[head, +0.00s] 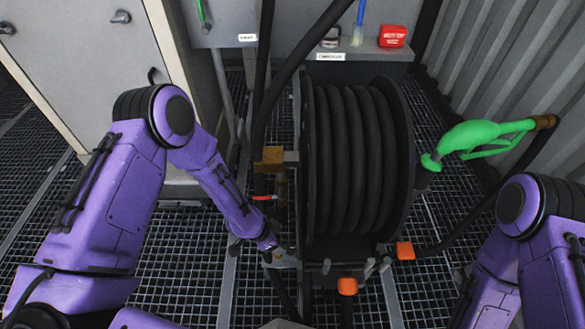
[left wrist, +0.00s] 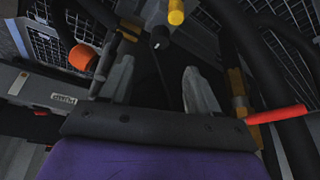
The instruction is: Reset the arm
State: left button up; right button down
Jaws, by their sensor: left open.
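My left arm (head: 228,195) is purple and reaches down to the lower left side of the hose reel. My left gripper (head: 280,258) is beside the reel's base, small and partly dark in the head view. In the left wrist view its two grey fingers stand apart with nothing clearly held between them (left wrist: 158,85). My right arm (head: 505,265) is folded at the lower right, and its gripper is outside the view.
The black hose reel (head: 350,160) stands in the middle. A red-handled valve (head: 263,197) is close to my left forearm and shows in the left wrist view (left wrist: 275,114). A green nozzle (head: 470,138) hangs at right. Orange blocks (head: 347,286) sit low in front. Grating (head: 180,255) covers the floor.

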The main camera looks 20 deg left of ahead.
pick_arm(q)
jog(key=s+a+r+n+y, duration=0.1)
jog(key=s+a+n+y, duration=0.3)
jog(key=s+a+n, duration=0.45)
jog(key=s+a+n+y, duration=0.3)
jog(key=s+a+n, duration=0.3)
jog(key=s+n, duration=0.5)
notch_tip(320, 180, up, 21)
jog(key=s+m+p, duration=0.1)
jog(key=m+p, duration=0.1)
jog(key=p, duration=1.9)
jog(key=shift+s+r, duration=0.2)
jog(key=shift+s, duration=0.15)
jog(key=shift+m, duration=0.25)
